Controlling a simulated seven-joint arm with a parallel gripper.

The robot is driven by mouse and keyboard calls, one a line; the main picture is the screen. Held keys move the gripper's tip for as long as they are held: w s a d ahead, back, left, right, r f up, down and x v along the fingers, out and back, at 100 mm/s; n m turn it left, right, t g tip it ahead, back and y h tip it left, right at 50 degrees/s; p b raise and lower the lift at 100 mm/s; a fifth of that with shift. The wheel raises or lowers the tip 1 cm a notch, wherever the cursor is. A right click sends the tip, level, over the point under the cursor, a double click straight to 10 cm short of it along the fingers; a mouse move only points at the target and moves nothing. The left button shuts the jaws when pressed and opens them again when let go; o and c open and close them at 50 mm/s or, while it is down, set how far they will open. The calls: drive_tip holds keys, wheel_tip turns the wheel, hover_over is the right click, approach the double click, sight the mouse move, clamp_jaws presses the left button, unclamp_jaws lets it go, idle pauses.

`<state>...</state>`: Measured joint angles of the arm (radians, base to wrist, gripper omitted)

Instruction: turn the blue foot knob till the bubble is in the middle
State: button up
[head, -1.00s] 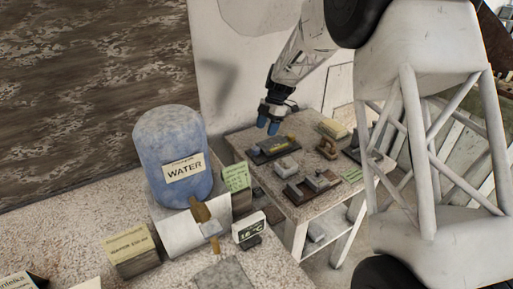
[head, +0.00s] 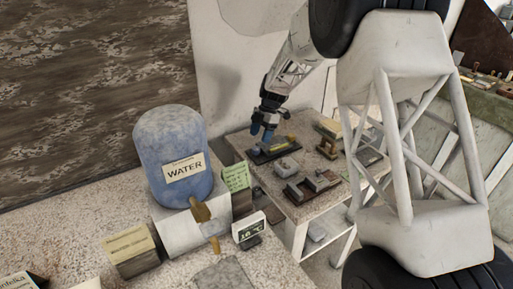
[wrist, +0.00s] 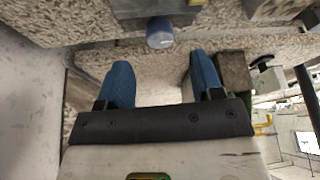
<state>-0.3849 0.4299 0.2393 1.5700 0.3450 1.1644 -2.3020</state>
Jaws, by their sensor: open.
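My gripper (head: 262,134) is low over the back left of the small speckled table, with its blue fingertips beside a dark instrument (head: 268,152) that has a yellow strip along its top. In the wrist view my gripper (wrist: 160,65) is open and empty. A blue round knob (wrist: 160,32) shows just beyond the fingertips, between their lines and apart from both. It sits at the edge of the dark instrument's base (wrist: 150,8). I cannot make out the knob in the head view, and the bubble is too small to see.
A grey block (head: 286,167), a dark tray-like piece with a grey block (head: 314,185) and a brown piece (head: 327,148) stand close by on the table. A blue water tank (head: 173,155) stands on the nearer counter at left.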

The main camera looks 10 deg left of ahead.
sight(256, 148)
drive_tip(key=shift+x, duration=2.9)
drive_tip(key=shift+c, duration=0.2)
drive_tip(key=c, duration=0.9)
drive_tip(key=shift+o, duration=0.2)
drive_tip(key=shift+m+t+y, duration=0.6)
drive_tip(key=shift+m+y, duration=0.1)
drive_tip(key=shift+m, duration=1.6)
drive_tip(key=o, duration=0.9)
drive_tip(key=shift+d, duration=0.1)
drive_tip(key=shift+v, duration=3.9)
